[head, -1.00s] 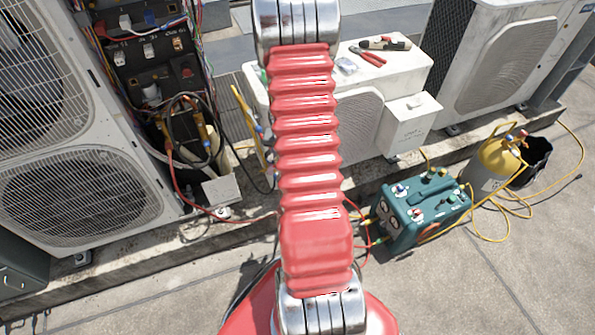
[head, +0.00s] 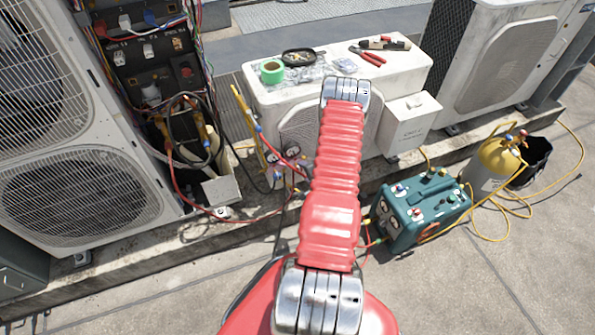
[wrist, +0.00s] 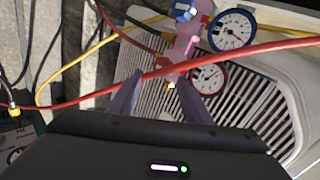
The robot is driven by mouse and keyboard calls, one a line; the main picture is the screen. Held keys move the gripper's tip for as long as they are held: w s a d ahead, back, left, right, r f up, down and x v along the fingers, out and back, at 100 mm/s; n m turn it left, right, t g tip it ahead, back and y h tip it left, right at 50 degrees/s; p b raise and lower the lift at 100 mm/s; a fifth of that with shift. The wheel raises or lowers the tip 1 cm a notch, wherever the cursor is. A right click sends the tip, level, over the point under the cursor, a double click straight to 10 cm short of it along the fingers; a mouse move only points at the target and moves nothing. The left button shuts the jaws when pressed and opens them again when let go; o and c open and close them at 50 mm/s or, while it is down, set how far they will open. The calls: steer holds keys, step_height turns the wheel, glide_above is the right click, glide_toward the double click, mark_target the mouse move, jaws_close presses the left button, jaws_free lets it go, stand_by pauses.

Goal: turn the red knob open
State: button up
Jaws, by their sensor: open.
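A gauge manifold hangs against the white condenser's grille. In the wrist view it has a pinkish-red body (wrist: 182,44), a blue knob (wrist: 186,10), a blue-rimmed gauge (wrist: 232,30) and a red-rimmed gauge (wrist: 208,78). I cannot clearly pick out a red knob there; the pinkish-red body and a red hose (wrist: 110,93) crossing the view overlap that spot. My gripper (wrist: 162,84) is open, its two fingers pointing at the manifold's lower part, with the red hose crossing near the fingertips. I cannot tell whether they touch. In the head view my arm hides the gripper.
A teal recovery machine (head: 425,210) and a yellow-topped cylinder (head: 497,162) stand right. An open wiring cabinet (head: 150,75) stands left. Hoses run between.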

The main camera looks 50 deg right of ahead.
steer(key=f+m+t, duration=0.1)
steer(key=f+m, duration=0.1)
steer(key=m+t+h, duration=0.4)
steer(key=m+t, duration=0.1)
steer(key=m, duration=0.4)
glide_toward(299, 171)
steer(key=s, duration=0.1)
steer(key=s+a, duration=0.1)
steer(key=shift+s+f, duration=0.25)
steer(key=shift+s, duration=0.05)
steer(key=shift+w, duration=0.1)
steer(key=x, duration=1.3)
steer(key=shift+w+r, duration=0.15)
steer(key=shift+w, duration=0.2)
